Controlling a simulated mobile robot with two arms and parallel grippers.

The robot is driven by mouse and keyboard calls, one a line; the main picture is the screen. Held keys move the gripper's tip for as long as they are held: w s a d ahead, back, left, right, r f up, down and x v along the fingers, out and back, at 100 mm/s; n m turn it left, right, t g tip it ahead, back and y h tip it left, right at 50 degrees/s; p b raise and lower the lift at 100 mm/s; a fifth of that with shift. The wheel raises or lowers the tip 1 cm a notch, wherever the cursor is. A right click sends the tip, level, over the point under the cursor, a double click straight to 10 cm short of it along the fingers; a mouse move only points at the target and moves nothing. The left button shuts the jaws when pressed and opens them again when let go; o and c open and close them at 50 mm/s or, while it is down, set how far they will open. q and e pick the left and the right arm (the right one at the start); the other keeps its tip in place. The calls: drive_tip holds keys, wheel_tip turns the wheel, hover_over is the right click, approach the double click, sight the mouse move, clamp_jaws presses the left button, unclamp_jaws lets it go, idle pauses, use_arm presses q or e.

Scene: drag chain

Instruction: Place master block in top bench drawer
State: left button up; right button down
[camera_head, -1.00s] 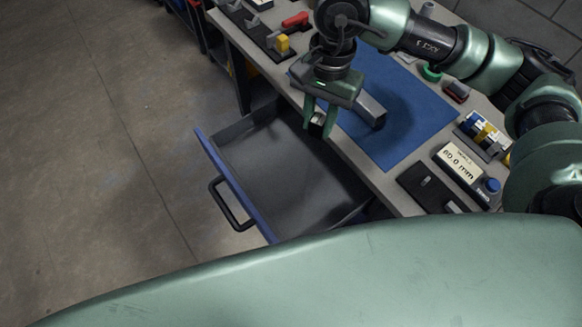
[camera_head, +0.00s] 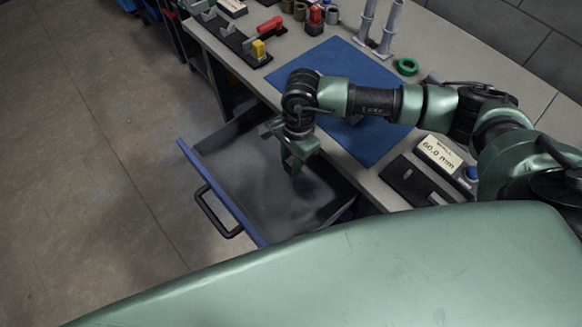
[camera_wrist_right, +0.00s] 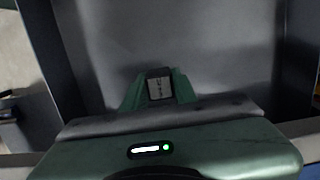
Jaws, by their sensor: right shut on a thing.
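The bench drawer (camera_head: 231,185) is pulled open, with a blue front, a black handle and a bare grey floor. My right gripper (camera_head: 292,167) is inside the drawer's outline, pointing down, in the head view. In the right wrist view my right gripper (camera_wrist_right: 159,88) is shut on the master block (camera_wrist_right: 159,86), a small grey block with dark marking on its end. The drawer's grey floor (camera_wrist_right: 215,45) lies beyond the block; I cannot tell whether the block touches it. The block is hidden by the fingers in the head view. My left gripper is not in view.
The blue mat (camera_head: 345,70) lies on the bench top beside the drawer. A 60.0 mm display (camera_head: 439,152), a black case (camera_head: 411,181), a green ring (camera_head: 407,66) and a red-handled tool (camera_head: 269,25) stand around it. The floor left of the drawer is clear.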

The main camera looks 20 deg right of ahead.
sight(291, 178)
wheel_tip(291, 178, down, 5)
drive_tip(key=shift+r+p, duration=0.2)
drive_tip(key=shift+p, duration=0.15)
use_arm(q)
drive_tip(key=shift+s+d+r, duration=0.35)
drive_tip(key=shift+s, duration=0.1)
use_arm(e)
drive_tip(key=shift+f, duration=0.1)
drive_tip(key=shift+f+b, duration=0.2)
drive_tip(key=shift+b, duration=0.15)
drive_tip(key=c, duration=1.1)
unclamp_jaws()
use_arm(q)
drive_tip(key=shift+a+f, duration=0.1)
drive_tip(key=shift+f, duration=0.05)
use_arm(e)
drive_tip(key=shift+r, duration=0.15)
